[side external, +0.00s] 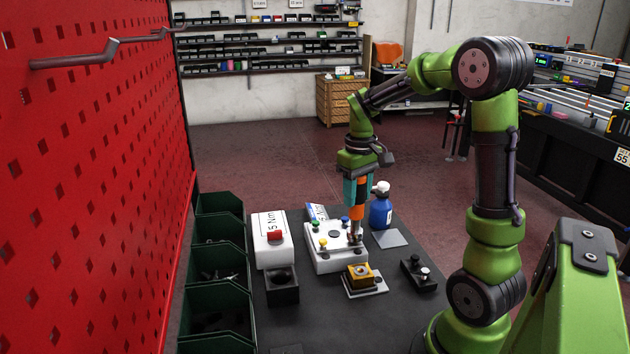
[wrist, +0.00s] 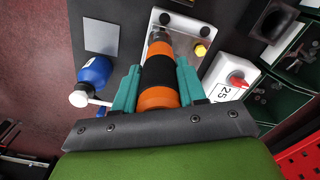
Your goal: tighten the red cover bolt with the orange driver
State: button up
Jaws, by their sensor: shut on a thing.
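My gripper (side external: 357,192) has teal fingers shut on the orange driver (side external: 357,212), which has a black band. The driver points down over the right part of the white cover block (side external: 322,262). In the wrist view, my gripper (wrist: 158,88) holds the driver (wrist: 158,97) from both sides, its tip over the white block (wrist: 180,38). Whether the tip touches a bolt is unclear.
A white box with a red knob (side external: 274,235) stands left of the block, behind a black holder (side external: 283,296). A brass block (side external: 360,277) and a black fixture (side external: 418,276) are in front. A blue bottle (side external: 381,210) stands right. Green bins (side external: 217,290) line the left edge.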

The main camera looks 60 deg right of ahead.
jog(key=shift+f, duration=0.7)
dwell(2.5)
jog(key=shift+r, duration=0.1)
jog(key=shift+r, duration=2.35)
